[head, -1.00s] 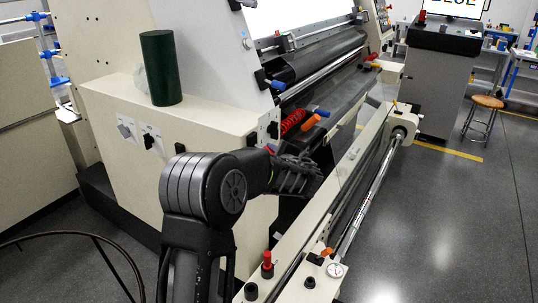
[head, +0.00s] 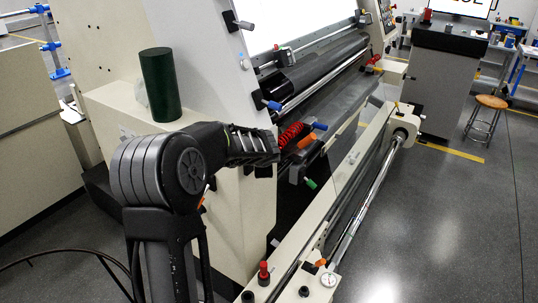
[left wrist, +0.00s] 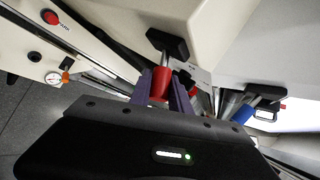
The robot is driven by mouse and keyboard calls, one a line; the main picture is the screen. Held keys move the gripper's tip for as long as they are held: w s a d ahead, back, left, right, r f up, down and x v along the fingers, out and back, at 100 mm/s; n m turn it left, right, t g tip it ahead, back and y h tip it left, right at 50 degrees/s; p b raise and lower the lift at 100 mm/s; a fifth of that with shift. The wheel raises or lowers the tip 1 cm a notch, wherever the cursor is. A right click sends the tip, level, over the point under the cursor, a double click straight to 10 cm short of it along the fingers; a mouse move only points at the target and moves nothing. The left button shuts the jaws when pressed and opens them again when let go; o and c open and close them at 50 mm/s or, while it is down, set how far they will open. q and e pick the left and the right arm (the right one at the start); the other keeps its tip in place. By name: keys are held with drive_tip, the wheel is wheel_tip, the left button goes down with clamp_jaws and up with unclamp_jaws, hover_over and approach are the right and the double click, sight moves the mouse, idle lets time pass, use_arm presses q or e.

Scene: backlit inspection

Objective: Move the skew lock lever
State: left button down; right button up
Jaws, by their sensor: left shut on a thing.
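In the left wrist view, my left gripper (left wrist: 163,88) has its purple fingers closed around a red lever handle (left wrist: 159,83). The handle's metal stem runs to a black mount (left wrist: 167,44) on the pale machine side. A small label beside the mount is too blurred to read, so I cannot confirm the lever's name. In the head view, my left gripper (head: 275,148) is at the machine's side plate (head: 259,188), and the gripped lever is hidden there. My right gripper is not in view.
Near the gripper are a blue-handled lever (head: 271,104), another blue handle (head: 319,126), an orange handle (head: 306,143), a green handle (head: 311,184) and a red coil (head: 290,134). A dark green cylinder (head: 160,85) stands on the machine ledge. Open floor (head: 440,220) lies right.

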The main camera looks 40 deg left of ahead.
use_arm(q)
drive_tip(key=shift+r, duration=0.1)
idle(0.3)
drive_tip(key=c, duration=1.2)
unclamp_jaws()
drive_tip(key=b+v, duration=0.1)
drive_tip(key=v, duration=0.6)
drive_tip(key=shift+s+r, duration=0.2)
drive_tip(key=shift+s, duration=0.1)
drive_tip(key=shift+w+d, duration=0.1)
